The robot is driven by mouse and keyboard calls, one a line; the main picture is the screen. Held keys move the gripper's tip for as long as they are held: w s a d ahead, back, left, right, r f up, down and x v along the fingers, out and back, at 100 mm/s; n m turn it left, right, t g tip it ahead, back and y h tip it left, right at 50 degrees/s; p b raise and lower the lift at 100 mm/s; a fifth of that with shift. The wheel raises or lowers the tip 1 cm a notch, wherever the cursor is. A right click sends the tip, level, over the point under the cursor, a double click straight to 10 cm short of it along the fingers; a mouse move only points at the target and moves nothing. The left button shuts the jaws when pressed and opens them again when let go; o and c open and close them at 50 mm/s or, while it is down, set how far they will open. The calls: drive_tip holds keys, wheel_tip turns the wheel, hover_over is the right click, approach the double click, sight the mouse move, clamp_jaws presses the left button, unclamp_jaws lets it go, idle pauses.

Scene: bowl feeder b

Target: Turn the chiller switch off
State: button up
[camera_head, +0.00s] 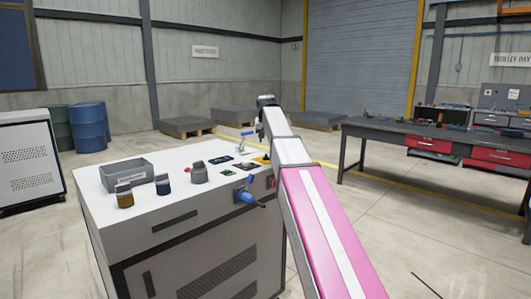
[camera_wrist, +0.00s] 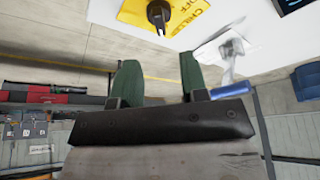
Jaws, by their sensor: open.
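The chiller switch is a black knob (camera_wrist: 159,14) on a yellow plate (camera_wrist: 190,12) with the words OFF and CHILLER partly readable, at the top of the wrist view. In the head view, part of the yellow plate (camera_head: 261,160) shows on the white cabinet top, beside my arm, which hides the rest. My gripper (camera_wrist: 157,78) is open, with its two green fingers apart and nothing between them. The knob lies beyond the fingertips, apart from them.
A metal clamp with a blue handle (camera_wrist: 232,91) stands close to the right finger. The white cabinet (camera_head: 150,205) also bears a grey bin (camera_head: 126,174), small jars (camera_head: 124,195) and a grey knob-like part (camera_head: 199,173). A blue handle (camera_head: 245,197) sticks out from its front. A workbench (camera_head: 390,133) stands right.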

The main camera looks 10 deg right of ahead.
sight(266, 153)
drive_tip(key=x, duration=0.8)
drive_tip(key=shift+f, duration=0.1)
drive_tip(key=shift+c, duration=0.3)
clamp_jaws()
